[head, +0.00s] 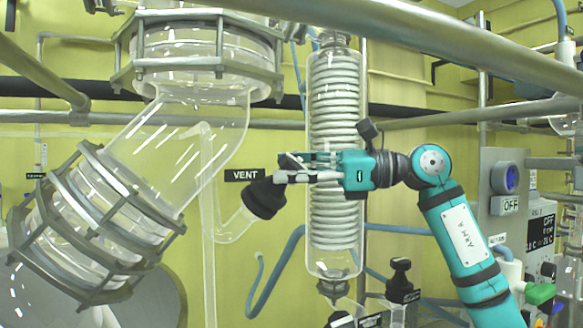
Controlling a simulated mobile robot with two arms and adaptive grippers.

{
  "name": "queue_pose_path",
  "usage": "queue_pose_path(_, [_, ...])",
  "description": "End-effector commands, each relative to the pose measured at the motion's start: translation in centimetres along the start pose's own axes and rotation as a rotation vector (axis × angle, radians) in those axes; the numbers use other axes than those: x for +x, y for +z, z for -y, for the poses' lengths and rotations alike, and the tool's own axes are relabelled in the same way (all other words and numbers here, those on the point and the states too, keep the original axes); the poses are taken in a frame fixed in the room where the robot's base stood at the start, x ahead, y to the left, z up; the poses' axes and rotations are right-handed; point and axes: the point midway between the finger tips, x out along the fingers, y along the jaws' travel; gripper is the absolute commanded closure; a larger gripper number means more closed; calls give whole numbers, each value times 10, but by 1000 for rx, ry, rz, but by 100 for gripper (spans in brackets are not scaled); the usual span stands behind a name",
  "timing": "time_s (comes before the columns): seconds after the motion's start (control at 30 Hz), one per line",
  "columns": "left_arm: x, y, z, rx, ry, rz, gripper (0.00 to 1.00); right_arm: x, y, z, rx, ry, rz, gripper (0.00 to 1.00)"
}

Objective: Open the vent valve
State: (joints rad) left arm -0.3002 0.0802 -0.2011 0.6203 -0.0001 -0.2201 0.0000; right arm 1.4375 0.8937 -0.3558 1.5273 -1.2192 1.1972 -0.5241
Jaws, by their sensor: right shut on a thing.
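The vent valve has a black knob (264,198) on a bent glass tube (232,227), just below a black label reading VENT (243,175). My right gripper (281,176) reaches in from the right with its teal body level. Its fingers are shut on the black knob at the knob's upper right side. The fingers cover part of the knob, so how far the valve is turned cannot be told. My left gripper is not in view.
A glass condenser with a coil (334,100) stands right behind my right gripper. A large flanged glass elbow (180,135) fills the left. Metal rails (400,35) cross above. A grey control box (505,185) is at the right.

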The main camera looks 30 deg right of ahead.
Motion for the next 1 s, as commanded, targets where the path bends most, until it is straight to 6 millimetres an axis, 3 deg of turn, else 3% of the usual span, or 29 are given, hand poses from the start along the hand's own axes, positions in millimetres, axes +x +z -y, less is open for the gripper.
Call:
queue_pose_path(0.27, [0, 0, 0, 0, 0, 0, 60, -1, 1, 1, -1, -3, 3, 87])
queue_pose_path(0.3, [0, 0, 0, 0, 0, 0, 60, -1, 1, 1, -1, -3, 3, 50])
queue_pose_path(0.47, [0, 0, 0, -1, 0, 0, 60, 0, 1, 0, 0, -2, 2, 29])
queue_pose_path(0.77, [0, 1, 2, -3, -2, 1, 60, -2, 0, 0, 0, -2, 0, 29])
queue_pose_path(1.0, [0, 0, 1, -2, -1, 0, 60, -36, 0, 2, 0, -7, -1, 29])
